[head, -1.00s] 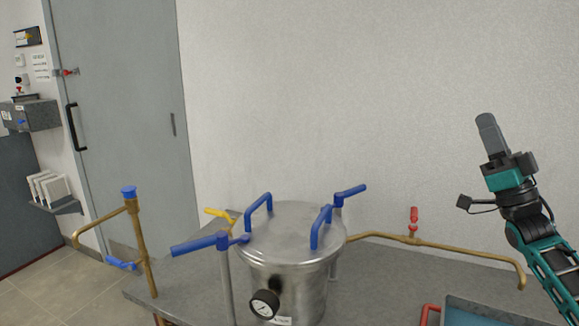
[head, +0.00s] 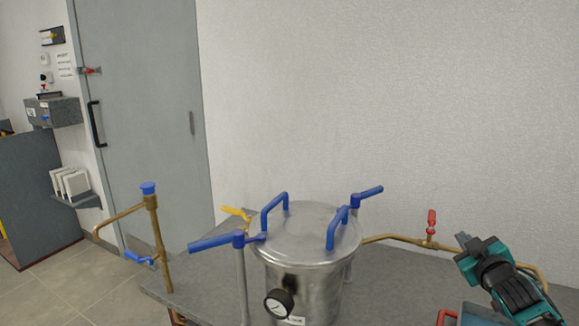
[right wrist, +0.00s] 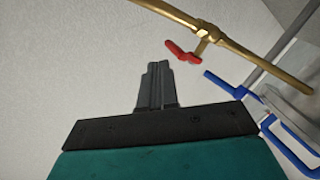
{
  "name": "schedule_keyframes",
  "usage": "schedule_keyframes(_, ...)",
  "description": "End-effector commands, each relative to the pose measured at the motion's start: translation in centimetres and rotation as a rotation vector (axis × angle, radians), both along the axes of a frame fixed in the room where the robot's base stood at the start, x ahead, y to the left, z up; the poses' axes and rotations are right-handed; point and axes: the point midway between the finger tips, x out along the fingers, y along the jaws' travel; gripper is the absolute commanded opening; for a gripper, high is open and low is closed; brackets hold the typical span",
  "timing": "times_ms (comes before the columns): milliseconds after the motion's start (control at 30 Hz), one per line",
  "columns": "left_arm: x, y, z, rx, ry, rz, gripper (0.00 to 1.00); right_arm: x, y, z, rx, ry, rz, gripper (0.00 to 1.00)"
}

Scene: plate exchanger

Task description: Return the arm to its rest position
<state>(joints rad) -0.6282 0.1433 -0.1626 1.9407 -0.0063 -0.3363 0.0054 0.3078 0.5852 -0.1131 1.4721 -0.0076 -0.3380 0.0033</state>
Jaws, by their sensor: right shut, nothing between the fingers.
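My right gripper (head: 464,240) is at the lower right of the head view, low over the counter and close to the brass pipe at the right. Its grey fingers are together with nothing between them. In the right wrist view the shut fingers (right wrist: 156,86) point toward the pale wall, apart from the brass pipe (right wrist: 225,38) and its red valve handle (right wrist: 183,52). My left gripper is not in the head view.
A steel vessel (head: 300,245) with blue lid handles and a pressure gauge (head: 279,303) stands on the grey counter (head: 395,280). A brass pipe with a blue cap (head: 148,188) stands at the left. A grey door (head: 140,110) is behind.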

Motion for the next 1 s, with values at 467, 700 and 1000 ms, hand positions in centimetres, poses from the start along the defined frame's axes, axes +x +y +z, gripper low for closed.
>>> schedule_keyframes(467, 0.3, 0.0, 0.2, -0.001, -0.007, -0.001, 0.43, -20.6, 18.9, -20.9, 0.356, 0.360, 0.161, 0.00)
schedule_keyframes(700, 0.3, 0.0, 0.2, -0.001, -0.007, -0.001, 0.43, -29.0, 23.3, -23.2, 0.495, 0.462, 0.142, 0.00)
schedule_keyframes(1000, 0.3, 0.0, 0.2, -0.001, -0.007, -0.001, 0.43, -31.1, 24.3, -23.4, 0.533, 0.487, 0.131, 0.00)
